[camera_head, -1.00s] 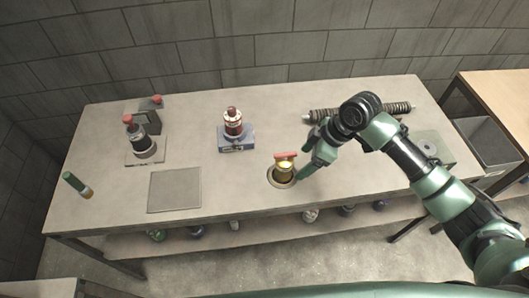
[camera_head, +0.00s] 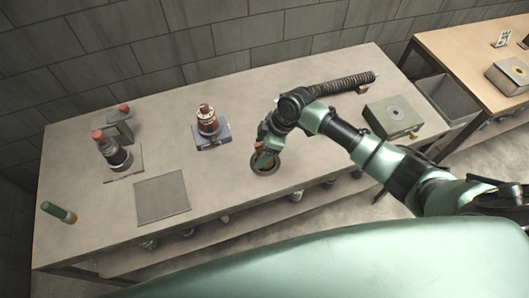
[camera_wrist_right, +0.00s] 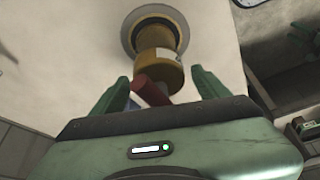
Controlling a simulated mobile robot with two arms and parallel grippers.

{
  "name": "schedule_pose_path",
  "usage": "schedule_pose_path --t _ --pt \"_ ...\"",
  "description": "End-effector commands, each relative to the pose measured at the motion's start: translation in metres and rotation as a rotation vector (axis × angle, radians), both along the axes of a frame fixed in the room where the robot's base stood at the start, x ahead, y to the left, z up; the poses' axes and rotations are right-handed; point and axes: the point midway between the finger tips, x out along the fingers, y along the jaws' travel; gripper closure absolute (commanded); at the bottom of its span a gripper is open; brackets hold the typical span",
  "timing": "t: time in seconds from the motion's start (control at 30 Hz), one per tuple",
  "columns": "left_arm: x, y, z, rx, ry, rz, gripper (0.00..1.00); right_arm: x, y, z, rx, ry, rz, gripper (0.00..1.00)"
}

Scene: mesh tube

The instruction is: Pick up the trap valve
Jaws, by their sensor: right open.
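The trap valve, a yellow-brass cylinder (camera_wrist_right: 158,68) with a red handle (camera_wrist_right: 150,91), stands in a round ring (camera_head: 276,170) set in the bench top. In the head view my right gripper (camera_head: 266,151) is over it and hides most of it. In the right wrist view my right gripper (camera_wrist_right: 158,90) is open, with one green finger on each side of the red handle. I cannot tell whether either finger touches it. My left gripper is not in view.
A red-topped device on a blue-grey base (camera_head: 213,137) stands left of the gripper. Further left are a flat grey plate (camera_head: 162,197), a dark red-capped valve (camera_head: 115,152) and a green cylinder (camera_head: 58,212). A coiled tube (camera_head: 343,84) and a green box (camera_head: 392,117) lie right.

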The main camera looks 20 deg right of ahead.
Motion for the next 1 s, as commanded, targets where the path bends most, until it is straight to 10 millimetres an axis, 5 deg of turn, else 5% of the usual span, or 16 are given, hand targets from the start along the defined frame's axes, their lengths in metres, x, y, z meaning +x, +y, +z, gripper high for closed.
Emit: schedule_pose_path --t 0.17,0.43,0.77,1.0 --pt "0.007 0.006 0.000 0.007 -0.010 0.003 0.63 0.000 -0.001 0.000 -0.001 0.000 0.000 0.27" --pt "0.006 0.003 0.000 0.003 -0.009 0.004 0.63 0.000 0.000 0.001 0.000 -0.001 0.000 0.98" --pt "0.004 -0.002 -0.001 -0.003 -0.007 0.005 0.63 0.001 -0.001 0.005 0.000 -0.002 -0.001 1.00" --pt "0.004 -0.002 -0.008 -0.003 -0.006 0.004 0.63 0.002 0.000 0.039 0.002 -0.007 0.002 1.00"
